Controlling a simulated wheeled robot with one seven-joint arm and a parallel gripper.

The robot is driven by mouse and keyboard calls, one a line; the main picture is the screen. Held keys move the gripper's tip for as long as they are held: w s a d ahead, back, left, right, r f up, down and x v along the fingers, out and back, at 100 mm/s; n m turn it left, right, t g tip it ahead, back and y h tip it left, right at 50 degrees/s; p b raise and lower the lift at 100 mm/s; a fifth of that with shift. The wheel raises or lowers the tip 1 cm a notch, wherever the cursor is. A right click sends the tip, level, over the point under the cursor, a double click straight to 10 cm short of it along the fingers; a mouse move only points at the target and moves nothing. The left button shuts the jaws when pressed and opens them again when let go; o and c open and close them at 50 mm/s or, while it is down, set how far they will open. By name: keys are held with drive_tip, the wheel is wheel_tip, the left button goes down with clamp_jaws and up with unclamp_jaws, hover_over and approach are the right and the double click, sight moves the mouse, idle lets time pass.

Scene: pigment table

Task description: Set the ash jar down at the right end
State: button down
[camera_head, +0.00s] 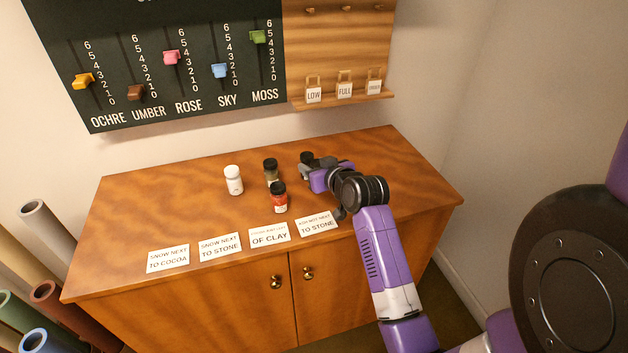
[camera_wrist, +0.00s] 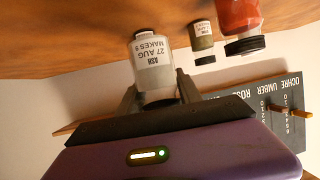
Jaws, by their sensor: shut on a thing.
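The held jar is rightmost of the jars. I cannot tell whether its base touches the wood.
A white jar (camera_head: 233,181), an olive-brown jar (camera_head: 270,172) and a red jar with a black lid (camera_head: 279,198) stand left of my gripper. Several cards line the front edge, including a rightmost card (camera_head: 317,224). The cabinet top right of my arm is bare.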

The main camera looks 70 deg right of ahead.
drive_tip(key=shift+f, duration=2.35)
drive_tip(key=shift+f, duration=0.2)
drive_tip(key=c, duration=0.8)
unclamp_jaws()
